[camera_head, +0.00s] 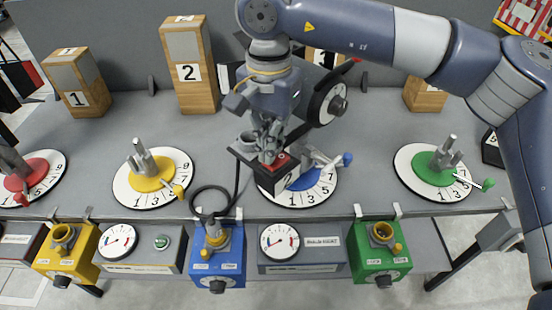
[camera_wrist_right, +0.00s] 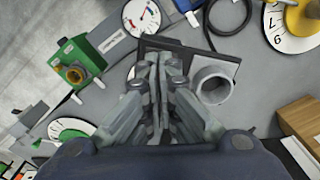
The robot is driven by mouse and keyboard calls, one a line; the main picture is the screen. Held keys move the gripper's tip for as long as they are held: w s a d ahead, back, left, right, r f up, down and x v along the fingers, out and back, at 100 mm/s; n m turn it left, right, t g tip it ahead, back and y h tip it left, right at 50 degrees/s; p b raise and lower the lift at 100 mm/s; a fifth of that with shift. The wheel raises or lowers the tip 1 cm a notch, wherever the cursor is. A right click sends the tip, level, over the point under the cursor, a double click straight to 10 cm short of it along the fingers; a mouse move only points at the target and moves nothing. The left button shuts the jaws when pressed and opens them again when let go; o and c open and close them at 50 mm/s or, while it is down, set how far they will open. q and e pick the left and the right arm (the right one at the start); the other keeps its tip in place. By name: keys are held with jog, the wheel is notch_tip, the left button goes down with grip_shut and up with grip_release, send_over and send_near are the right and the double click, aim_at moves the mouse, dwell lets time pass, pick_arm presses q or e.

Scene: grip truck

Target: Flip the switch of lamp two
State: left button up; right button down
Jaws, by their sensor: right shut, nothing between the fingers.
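No part in view is clearly a lamp. A wooden block marked 2 (camera_head: 188,72) stands at the back, left of my right arm. A black box with a red top (camera_head: 277,174) is at the middle of the table, over the blue dial; a black cable runs left of it. My right gripper (camera_head: 269,150) points down just above the red top, fingers shut and empty; touching or apart cannot be told. In the right wrist view my right gripper (camera_wrist_right: 157,70) is over a dark flat part (camera_wrist_right: 205,58), beside a grey ring (camera_wrist_right: 213,86). My left gripper is not in view.
Yellow (camera_head: 152,178) and green (camera_head: 432,172) dials with upright handles flank the blue dial (camera_head: 310,190). Block 1 (camera_head: 75,85) stands back left. A tilted disc (camera_head: 330,98) is right of my gripper. Yellow, blue and green valve boxes (camera_head: 217,262) and gauges line the front edge.

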jog(key=shift+f+b, duration=0.95)
jog(key=shift+f, duration=0.25)
dwell(0.7)
jog(key=shift+r, duration=0.1)
jog(key=shift+r+p, duration=2.15)
jog(key=shift+r, duration=1.35)
jog(key=shift+f, duration=0.1)
